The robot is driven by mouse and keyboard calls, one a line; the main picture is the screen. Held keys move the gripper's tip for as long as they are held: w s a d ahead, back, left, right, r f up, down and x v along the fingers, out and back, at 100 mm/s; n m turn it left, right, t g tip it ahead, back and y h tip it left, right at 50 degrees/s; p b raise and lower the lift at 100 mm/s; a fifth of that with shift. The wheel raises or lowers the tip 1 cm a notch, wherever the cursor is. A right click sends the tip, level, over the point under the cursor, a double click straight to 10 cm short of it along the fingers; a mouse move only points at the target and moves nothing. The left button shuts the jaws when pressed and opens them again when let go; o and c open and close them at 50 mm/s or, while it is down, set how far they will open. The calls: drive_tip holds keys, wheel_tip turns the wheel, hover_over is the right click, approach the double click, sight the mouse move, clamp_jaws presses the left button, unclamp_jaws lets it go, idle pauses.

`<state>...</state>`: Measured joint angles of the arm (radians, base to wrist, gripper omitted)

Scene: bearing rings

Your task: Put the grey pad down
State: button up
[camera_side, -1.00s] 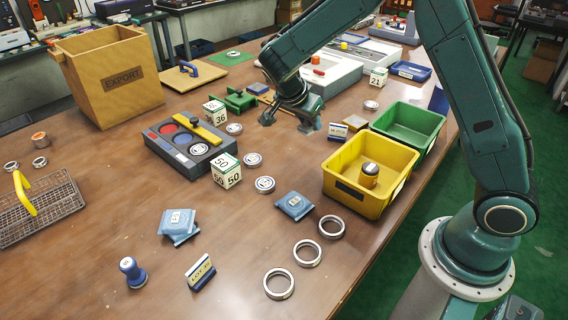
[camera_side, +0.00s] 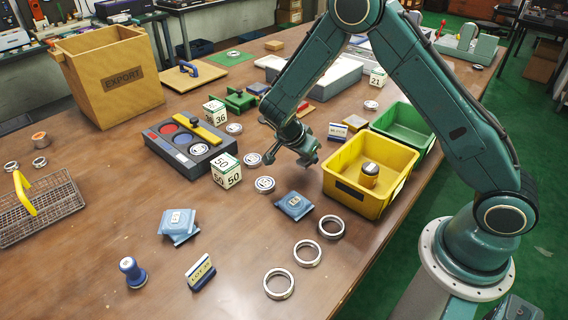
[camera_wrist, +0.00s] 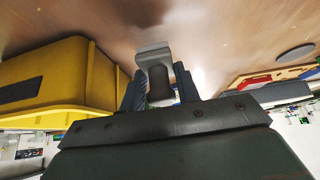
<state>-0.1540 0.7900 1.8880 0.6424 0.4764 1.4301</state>
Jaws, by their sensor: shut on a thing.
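My gripper (camera_side: 293,158) hangs over the wooden table in the side view, between the numbered cube 50 (camera_side: 226,171) and the yellow bin (camera_side: 345,195). In the wrist view my gripper (camera_wrist: 158,90) is shut on the grey pad (camera_wrist: 153,52), a light grey piece with a darker part between the fingers. In the side view the pad is too small and too much hidden by the fingers to make out clearly. The table surface shows beyond the pad in the wrist view. I cannot tell the exact gap between pad and table.
The yellow bin holds a dark-topped cylinder (camera_side: 369,175); it fills the left of the wrist view. A green bin (camera_side: 425,122) stands behind it. A blue packet (camera_side: 295,206) and a metal ring (camera_side: 265,184) lie just in front. A tray with coloured discs (camera_side: 165,150) is left.

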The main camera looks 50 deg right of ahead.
sight(304, 160)
drive_tip(key=shift+f, duration=1.85)
drive_tip(key=shift+f, duration=0.1)
drive_tip(key=o, duration=1)
drive_tip(key=v, duration=1.2)
drive_tip(key=shift+r, duration=0.2)
